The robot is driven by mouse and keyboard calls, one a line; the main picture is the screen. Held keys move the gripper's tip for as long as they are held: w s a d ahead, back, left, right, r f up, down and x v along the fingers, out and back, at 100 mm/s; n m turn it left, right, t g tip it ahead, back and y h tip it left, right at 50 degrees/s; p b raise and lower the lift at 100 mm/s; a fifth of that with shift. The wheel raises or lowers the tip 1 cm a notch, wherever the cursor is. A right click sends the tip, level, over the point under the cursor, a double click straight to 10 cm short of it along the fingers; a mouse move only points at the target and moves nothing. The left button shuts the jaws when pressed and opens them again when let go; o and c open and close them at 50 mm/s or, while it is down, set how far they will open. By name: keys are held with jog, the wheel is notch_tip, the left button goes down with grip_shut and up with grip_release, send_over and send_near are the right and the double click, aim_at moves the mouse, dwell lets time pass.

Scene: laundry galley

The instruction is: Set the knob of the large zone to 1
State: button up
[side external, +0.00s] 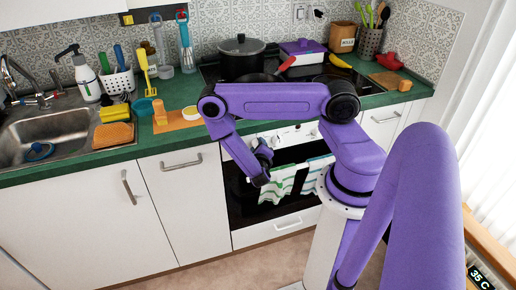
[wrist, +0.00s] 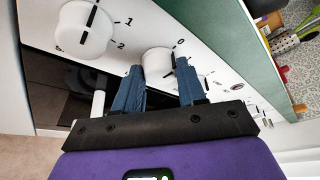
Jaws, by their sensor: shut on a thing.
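The oven's white control panel (wrist: 215,82) fills the middle of the wrist view. My gripper (wrist: 160,66) has its two blue fingers on either side of a white knob (wrist: 157,57) and is shut on it. A 0 is printed beside this knob, and a dark mark shows near its right edge, partly hidden by a finger. Another white knob (wrist: 72,32) with a black bar stands at the upper left, with 1 and 2 printed beside it. I cannot read which knob is the large zone's. In the side view my gripper (side external: 262,160) is at the panel's left part.
Two striped towels (side external: 277,184) hang on the oven door's handle below the panel. The green counter (side external: 112,158) edge runs above it. A black pot (side external: 242,57) and a pan stand on the hob (side external: 212,74).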

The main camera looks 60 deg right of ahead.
jog(key=shift+s+d+r+m+t+y, duration=0.1)
jog(key=shift+m+t+y, duration=0.6)
jog(key=shift+m, duration=0.8)
jog(key=shift+s+d+r+m+t+y, duration=0.1)
jog(key=shift+m+t+y, duration=0.3)
jog(key=shift+m+y, duration=0.85)
jog(key=shift+m, duration=0.35)
jog(key=o, duration=1)
jog(key=shift+o, duration=0.2)
jog(key=shift+h, duration=0.25)
